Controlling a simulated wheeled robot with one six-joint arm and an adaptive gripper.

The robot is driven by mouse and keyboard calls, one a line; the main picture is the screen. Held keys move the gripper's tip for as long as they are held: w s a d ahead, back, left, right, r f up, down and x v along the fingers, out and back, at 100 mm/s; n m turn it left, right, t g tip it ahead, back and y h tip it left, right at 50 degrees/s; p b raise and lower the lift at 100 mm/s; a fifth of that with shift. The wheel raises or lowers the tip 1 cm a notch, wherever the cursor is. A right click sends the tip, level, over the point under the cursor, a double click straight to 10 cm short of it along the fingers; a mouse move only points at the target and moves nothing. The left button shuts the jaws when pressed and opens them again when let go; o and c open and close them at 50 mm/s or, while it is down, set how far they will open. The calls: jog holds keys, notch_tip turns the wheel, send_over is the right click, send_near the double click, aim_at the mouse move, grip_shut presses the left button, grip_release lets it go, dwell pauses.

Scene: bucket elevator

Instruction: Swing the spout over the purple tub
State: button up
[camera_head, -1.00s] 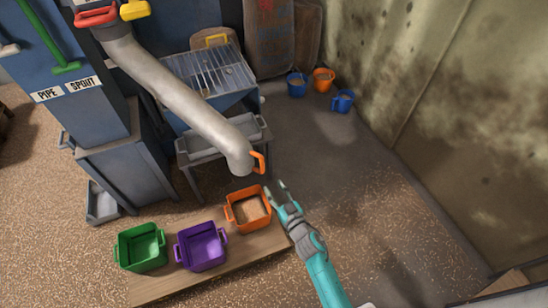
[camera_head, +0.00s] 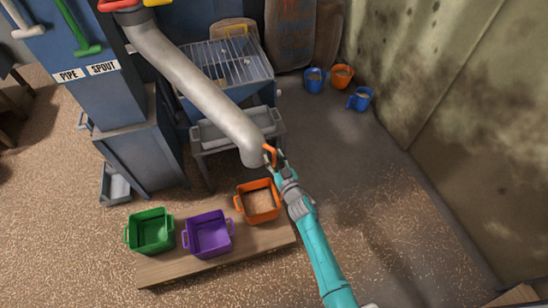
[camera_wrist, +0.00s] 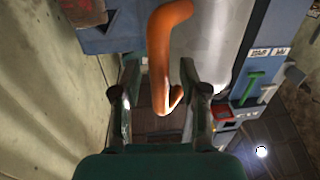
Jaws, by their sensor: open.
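The grey spout pipe (camera_head: 196,84) slants down from the blue machine, and its mouth hangs near the orange tub (camera_head: 260,203). An orange handle (camera_head: 270,155) sticks out at its lower end. My gripper (camera_head: 276,162) is at this handle. In the wrist view the orange handle (camera_wrist: 162,65) reaches down between my two open fingers (camera_wrist: 162,100), with gaps on both sides. The purple tub (camera_head: 208,235) stands empty on the wooden board, between the green tub (camera_head: 150,232) and the orange tub, which holds brown grain.
The wooden board (camera_head: 214,264) lies on the grainy floor. A grey tray on a stand (camera_head: 232,128) is behind the pipe. Blue and orange buckets (camera_head: 342,77) stand at the back right near the wall. Signs reading PIPE and SPOUT (camera_head: 102,68) are on the machine, below a green lever (camera_head: 80,30).

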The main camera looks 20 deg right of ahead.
jog(key=shift+w, duration=0.1)
grip_shut()
dwell(0.3)
